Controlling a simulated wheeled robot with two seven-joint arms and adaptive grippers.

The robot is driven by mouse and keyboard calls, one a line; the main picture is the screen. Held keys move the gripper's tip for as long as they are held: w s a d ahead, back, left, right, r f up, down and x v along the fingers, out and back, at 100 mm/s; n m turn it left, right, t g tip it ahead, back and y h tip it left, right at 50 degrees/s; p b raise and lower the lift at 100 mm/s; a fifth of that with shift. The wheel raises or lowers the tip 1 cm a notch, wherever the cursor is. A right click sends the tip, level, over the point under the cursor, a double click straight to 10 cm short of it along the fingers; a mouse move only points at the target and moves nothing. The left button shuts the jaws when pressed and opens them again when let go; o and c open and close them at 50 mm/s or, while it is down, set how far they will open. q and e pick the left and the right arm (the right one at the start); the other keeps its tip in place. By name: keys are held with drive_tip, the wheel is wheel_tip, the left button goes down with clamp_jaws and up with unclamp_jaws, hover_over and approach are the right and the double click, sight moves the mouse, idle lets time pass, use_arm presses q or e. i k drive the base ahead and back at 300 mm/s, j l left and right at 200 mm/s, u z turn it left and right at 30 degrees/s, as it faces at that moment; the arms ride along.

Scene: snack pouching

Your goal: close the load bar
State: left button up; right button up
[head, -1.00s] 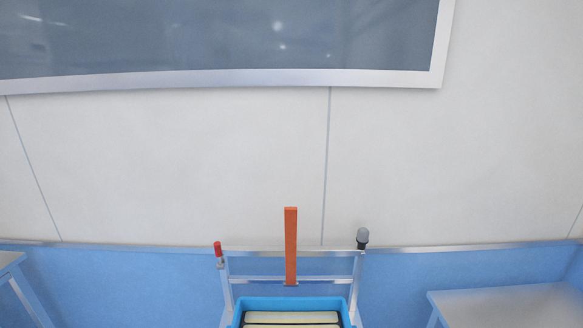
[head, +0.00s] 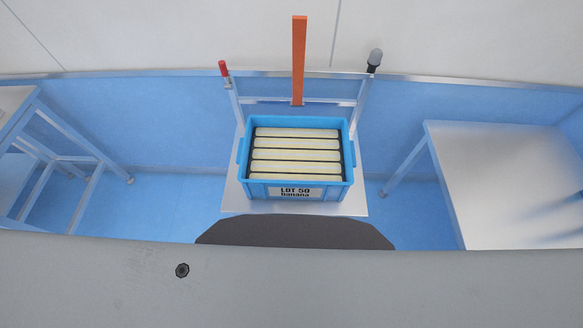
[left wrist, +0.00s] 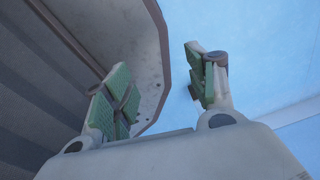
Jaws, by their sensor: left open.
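The load bar (head: 299,60) is an orange upright bar, standing vertical at the back of a cart in the head view. Its lower end meets the cart's rear cross rail. A blue crate (head: 246,190) labelled "LOT 50 banana" sits on the cart's plate (head: 232,200), in front of the bar, with several pale long packs inside. My left gripper (left wrist: 160,95) shows only in the left wrist view, with green-padded fingers wide apart and nothing between them. It is away from the bar, which that view does not show. My right gripper is not in view.
A metal table (head: 510,170) stands at the right and a table frame (head: 60,158) at the left. Blue floor lies clear between them and the cart.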

sight(299, 22)
drive_tip(key=j+z, duration=0.4)
drive_tip(key=j, duration=0.3)
drive_tip(key=k+j+z, duration=0.15)
drive_tip(key=j+z, duration=0.2)
drive_tip(key=j, duration=0.3)
